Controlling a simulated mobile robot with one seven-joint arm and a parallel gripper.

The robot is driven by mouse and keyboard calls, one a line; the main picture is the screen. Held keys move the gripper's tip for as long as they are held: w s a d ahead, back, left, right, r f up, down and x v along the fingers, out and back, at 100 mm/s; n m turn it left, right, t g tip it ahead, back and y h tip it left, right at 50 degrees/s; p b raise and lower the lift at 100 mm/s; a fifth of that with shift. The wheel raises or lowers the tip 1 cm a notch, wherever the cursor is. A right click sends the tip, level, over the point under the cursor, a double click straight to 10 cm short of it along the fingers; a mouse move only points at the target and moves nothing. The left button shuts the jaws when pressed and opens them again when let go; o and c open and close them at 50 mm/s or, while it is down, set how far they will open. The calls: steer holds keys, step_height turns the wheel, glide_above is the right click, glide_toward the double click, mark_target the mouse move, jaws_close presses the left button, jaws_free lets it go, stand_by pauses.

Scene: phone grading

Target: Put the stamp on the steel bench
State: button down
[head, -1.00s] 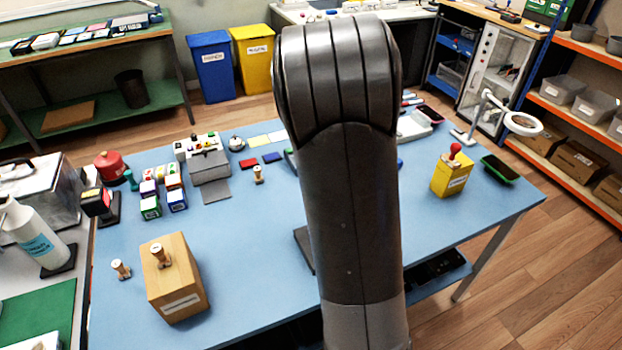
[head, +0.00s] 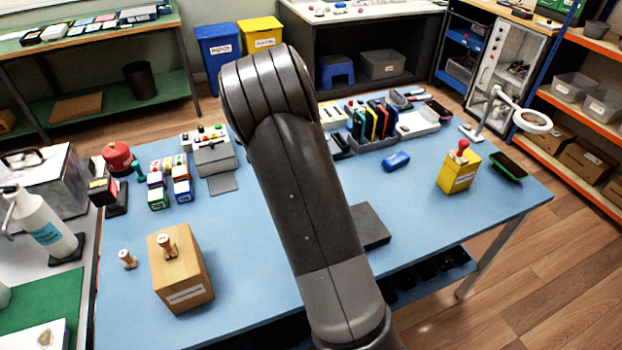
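Several stamps stand on the blue table (head: 235,285). A wooden-handled stamp (head: 167,246) stands on top of a wooden block (head: 180,275). A similar small stamp (head: 128,259) stands on the table left of that block. A red-handled stamp (head: 462,151) is on a yellow box (head: 457,175) at the right. I cannot tell which stamp is meant. The grey-topped bench (head: 91,247) at the left edge looks like the steel bench. My arm crosses the middle of the head view. My gripper is out of view, so its hold cannot be seen.

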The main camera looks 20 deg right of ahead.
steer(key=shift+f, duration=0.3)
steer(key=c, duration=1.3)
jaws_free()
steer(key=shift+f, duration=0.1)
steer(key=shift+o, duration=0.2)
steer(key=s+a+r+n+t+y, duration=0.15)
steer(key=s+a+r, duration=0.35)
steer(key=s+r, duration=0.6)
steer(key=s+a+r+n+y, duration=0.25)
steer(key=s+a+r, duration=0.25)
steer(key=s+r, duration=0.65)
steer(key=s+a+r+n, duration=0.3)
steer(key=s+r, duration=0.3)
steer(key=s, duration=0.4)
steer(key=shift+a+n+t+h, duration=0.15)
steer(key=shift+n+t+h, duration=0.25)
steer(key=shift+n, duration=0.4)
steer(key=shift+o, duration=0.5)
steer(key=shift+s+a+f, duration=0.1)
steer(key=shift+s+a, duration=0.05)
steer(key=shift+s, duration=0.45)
